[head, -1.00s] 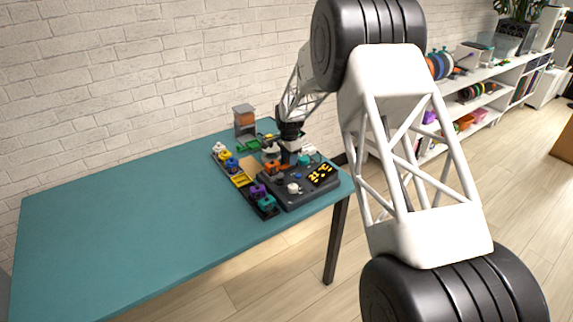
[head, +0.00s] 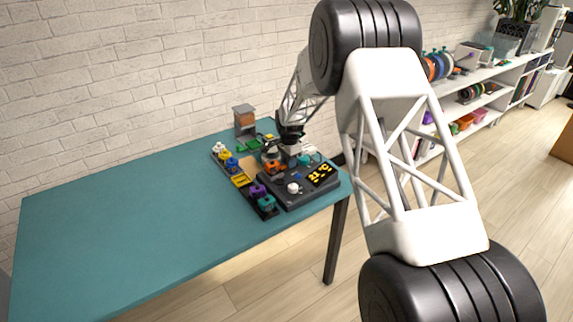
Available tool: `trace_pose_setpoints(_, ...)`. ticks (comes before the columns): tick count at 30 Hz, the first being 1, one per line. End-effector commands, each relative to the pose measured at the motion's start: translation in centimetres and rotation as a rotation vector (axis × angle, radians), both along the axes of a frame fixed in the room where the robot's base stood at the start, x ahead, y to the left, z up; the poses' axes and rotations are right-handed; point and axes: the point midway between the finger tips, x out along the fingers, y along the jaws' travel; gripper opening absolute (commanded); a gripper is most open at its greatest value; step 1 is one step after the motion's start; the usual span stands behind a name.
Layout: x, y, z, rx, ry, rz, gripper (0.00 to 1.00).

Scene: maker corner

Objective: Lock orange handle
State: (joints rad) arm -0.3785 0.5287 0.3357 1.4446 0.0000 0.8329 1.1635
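An orange part (head: 272,168), which looks like the orange handle, sits on the dark grey device (head: 301,200) at the table's right end. It is small in the head view, and I cannot tell its lock position. My gripper (head: 290,160) is over the device, just right of the orange part. Its fingers are too small and dark to tell whether they are open or shut, or whether they touch anything. The device also carries a white knob (head: 293,188) and a black display with yellow characters (head: 322,174).
A dark strip with yellow, blue, purple and teal (head: 266,203) pieces lies along the device's left side. The teal table (head: 130,230) is clear to the left. White shelves (head: 480,100) stand at the right.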

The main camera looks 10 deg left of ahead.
Motion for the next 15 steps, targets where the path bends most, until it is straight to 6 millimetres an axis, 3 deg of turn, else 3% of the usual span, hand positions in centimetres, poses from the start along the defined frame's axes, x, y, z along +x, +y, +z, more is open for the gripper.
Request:
trace_pose_setpoints(3,0.0,0.0,0.02,0.0,0.0,0.0,0.1)
trace_pose_setpoints(15,-0.23,0.27,0.04,0.001,-0.001,0.0,0.1)
